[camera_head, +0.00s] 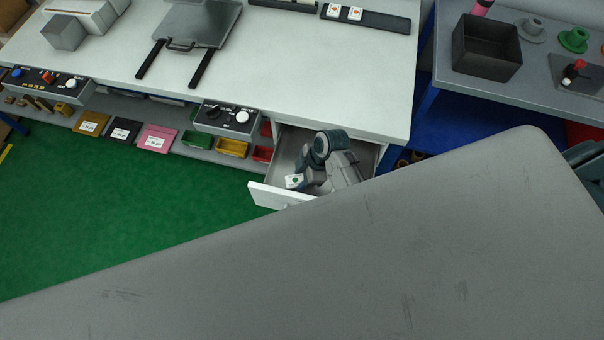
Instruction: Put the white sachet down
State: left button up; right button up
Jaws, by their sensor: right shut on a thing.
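The white sachet (294,181) is small, with a green mark on its face. It is in the open drawer (282,197) under the white bench, close to the drawer's front panel. My right gripper (304,180) reaches down into the drawer and is shut on the sachet. The gripper hides part of the sachet, and I cannot tell whether the sachet touches the drawer floor. My left gripper is not in view.
The drawer's walls and white front surround my right gripper closely. The bench top (290,75) above is mostly clear. Two white pieces with orange marks (344,13) lie on a dark strip. Small yellow (232,147) and red bins sit left of the drawer.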

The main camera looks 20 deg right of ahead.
jog(key=shift+f, duration=0.2)
jog(key=o, duration=1)
jog(key=shift+c, duration=0.2)
jog(key=w+b+v, duration=0.1)
jog(key=v, duration=1.1)
jog(key=shift+s+r, duration=0.15)
jog(key=shift+s, duration=0.3)
